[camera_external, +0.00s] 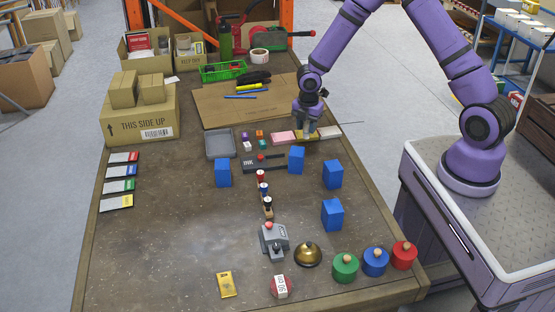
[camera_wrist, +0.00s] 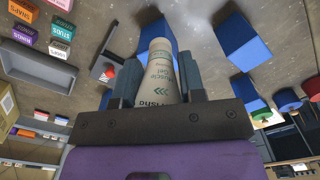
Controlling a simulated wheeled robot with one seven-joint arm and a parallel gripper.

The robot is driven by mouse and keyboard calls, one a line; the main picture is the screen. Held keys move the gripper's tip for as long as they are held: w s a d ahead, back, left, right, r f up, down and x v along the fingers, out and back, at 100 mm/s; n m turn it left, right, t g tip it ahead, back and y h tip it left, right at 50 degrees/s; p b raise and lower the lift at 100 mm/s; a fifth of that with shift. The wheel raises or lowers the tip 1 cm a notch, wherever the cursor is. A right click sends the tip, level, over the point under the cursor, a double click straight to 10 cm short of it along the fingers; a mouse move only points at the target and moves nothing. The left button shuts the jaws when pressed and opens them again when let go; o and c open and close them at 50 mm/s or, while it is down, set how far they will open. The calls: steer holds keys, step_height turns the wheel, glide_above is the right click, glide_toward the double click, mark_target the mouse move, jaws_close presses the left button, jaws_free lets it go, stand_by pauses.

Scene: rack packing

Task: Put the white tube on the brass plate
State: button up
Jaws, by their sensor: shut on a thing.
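My gripper (camera_external: 309,128) is over the far middle of the table, pointing down. In the wrist view my gripper (camera_wrist: 158,88) is shut on the white tube (camera_wrist: 160,66), a pale tube with printed lettering, held between the two fingers. In the external view the tube is not clearly distinguishable from the gripper. A brass-coloured flat piece (camera_external: 302,136) lies under the gripper, between a pink and a white flat piece, and is partly hidden. It looks like the brass plate. I cannot tell how high the tube is above it.
Pink (camera_external: 282,138) and white (camera_external: 330,132) flat pieces lie on either side. Blue blocks (camera_external: 332,174) stand nearby, with a grey tray (camera_external: 220,144) and small coloured cubes to the left. A cardboard sheet (camera_external: 230,108) lies behind.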

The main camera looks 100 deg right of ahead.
steer(key=w+a+n, duration=0.3)
steer(key=w+a, duration=0.4)
steer(key=a, duration=0.5)
steer(key=w+a+n, duration=0.4)
steer(key=w+a, duration=0.4)
steer(key=a, duration=0.3)
steer(key=shift+w+a, duration=0.15)
steer(key=shift+a, duration=0.25)
steer(key=a+n, duration=0.1)
steer(key=a, duration=0.2)
steer(key=w+a+n, duration=0.1)
steer(key=a, duration=0.3)
steer(key=w+a, duration=0.1)
steer(key=a, duration=0.2)
steer(key=shift+w+a+n, duration=0.15)
steer(key=shift+w+n, duration=0.05)
steer(key=shift+n, duration=0.2)
steer(key=a+n, duration=0.3)
steer(key=a, duration=0.9)
glide_above(226, 284)
step_height(226, 284, down, 6)
steer(key=shift+f, duration=2)
steer(key=o, duration=0.9)
steer(key=shift+f, duration=0.15)
